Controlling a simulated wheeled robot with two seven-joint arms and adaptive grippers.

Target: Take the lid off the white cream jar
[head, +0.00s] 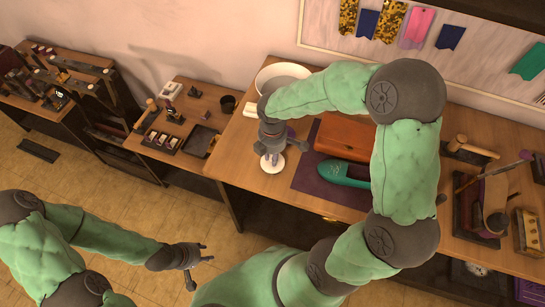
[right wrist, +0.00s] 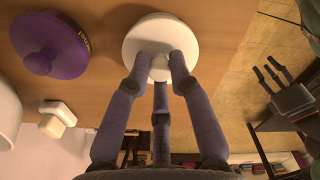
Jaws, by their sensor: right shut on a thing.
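A round white piece, the cream jar or its lid, (head: 273,164) is at the table's left front, below my right gripper (head: 271,150). In the right wrist view it is a wide white disc (right wrist: 140,35), with a smaller white knob between the fingertips of my right gripper (right wrist: 160,65). The fingers are shut on this knob. I cannot tell the lid from the jar body, or whether they are apart. My left gripper (head: 203,264) is empty, its fingers spread, over the floor away from the table.
A purple knobbed lid (right wrist: 52,45) and a small white block-like piece (right wrist: 58,117) lie near the disc. A white bowl (head: 283,72) stands behind. An orange-brown box (head: 345,137) and a teal object (head: 343,174) lie right, on a purple mat (head: 310,184).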

